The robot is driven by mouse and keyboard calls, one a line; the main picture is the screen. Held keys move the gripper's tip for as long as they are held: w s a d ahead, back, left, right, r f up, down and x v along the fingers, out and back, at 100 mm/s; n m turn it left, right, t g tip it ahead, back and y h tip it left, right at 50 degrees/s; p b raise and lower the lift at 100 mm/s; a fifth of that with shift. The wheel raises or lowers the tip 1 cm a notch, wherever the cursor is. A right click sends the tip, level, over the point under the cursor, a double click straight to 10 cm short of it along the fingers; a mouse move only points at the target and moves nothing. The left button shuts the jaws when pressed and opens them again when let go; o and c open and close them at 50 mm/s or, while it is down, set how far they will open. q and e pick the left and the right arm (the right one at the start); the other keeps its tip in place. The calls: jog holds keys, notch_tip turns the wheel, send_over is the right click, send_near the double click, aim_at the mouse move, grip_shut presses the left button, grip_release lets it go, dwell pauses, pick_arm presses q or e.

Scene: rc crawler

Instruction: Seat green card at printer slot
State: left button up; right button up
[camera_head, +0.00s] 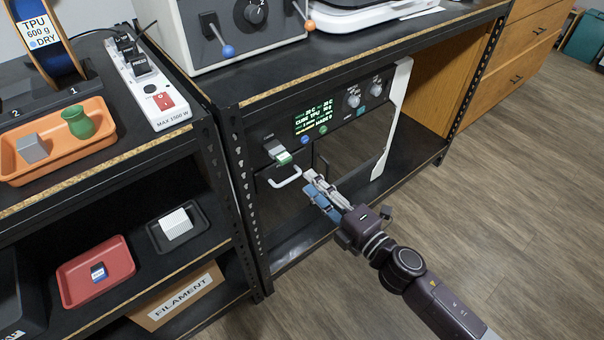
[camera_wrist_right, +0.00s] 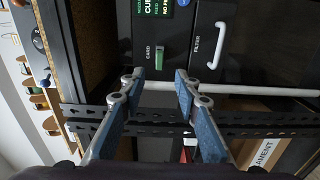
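The green card (camera_head: 284,158) sticks out of the card slot (camera_head: 272,146) on the front of the black printer (camera_head: 318,152). In the right wrist view the green card (camera_wrist_right: 159,58) shows under the CARD label, ahead of the gap between my fingertips. How deep it sits in the slot I cannot tell. My right gripper (camera_head: 315,182) is in front of the printer, just right of the card and close to the white handle. In the right wrist view my right gripper (camera_wrist_right: 160,76) has its fingers apart with nothing between them. My left gripper is not in view.
A white handle (camera_head: 286,178) juts out below the slot. A red tray (camera_head: 92,272) with a blue card (camera_head: 98,271) and a black tray (camera_head: 154,234) with a white block stand on the left shelf. The floor (camera_head: 500,200) to the right is clear.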

jog(key=shift+v, duration=0.8)
